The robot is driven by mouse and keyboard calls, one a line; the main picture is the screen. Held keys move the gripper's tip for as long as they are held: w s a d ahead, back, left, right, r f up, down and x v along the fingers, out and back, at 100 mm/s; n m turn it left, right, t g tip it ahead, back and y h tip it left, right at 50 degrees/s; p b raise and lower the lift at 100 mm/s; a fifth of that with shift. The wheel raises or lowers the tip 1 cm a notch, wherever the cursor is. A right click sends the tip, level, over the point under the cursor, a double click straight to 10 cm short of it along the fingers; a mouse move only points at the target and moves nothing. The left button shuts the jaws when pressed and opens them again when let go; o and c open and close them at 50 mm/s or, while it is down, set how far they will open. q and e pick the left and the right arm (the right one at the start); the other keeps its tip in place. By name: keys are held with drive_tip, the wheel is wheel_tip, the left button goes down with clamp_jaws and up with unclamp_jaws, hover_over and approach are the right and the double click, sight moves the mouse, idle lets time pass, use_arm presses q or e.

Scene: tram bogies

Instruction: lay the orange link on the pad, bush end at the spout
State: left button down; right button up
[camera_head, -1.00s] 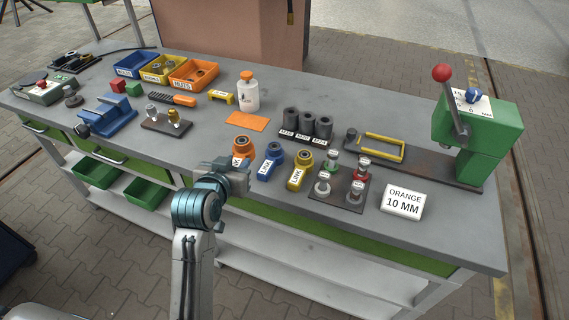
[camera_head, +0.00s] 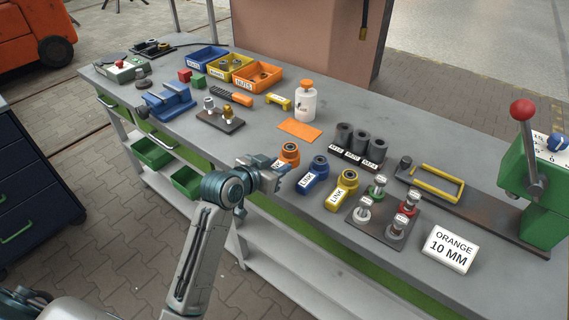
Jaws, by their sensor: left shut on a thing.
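The orange link (camera_head: 290,152) is at the near edge of the bench, its round bush end pointing away from me, its other end partly hidden by my left gripper. My left gripper (camera_head: 281,172) is shut on the near end of the orange link. The flat orange pad (camera_head: 300,129) lies bare just beyond the link. A white bottle (camera_head: 306,106) with an orange cap stands behind the pad; I cannot make out its spout clearly. My right gripper is not in view.
A blue link (camera_head: 314,175) and a yellow link (camera_head: 342,190) lie close to the right of the orange one. Three dark cylinders (camera_head: 360,146) stand right of the pad. A small yellow block (camera_head: 278,101) is left of the bottle. A green press (camera_head: 540,190) stands far right.

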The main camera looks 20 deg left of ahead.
sight(280, 157)
use_arm(q)
drive_tip(key=w, duration=0.3)
drive_tip(key=shift+w, duration=0.35)
wheel_tip(280, 157, down, 3)
drive_tip(key=shift+f+p, duration=0.2)
drive_tip(key=shift+p, duration=0.6)
drive_tip(key=shift+d+f, duration=0.1)
drive_tip(key=shift+f, duration=0.15)
drive_tip(key=c, duration=1.5)
unclamp_jaws()
drive_tip(key=shift+f, duration=0.15)
drive_tip(key=o, duration=0.3)
drive_tip(key=shift+o, duration=0.6)
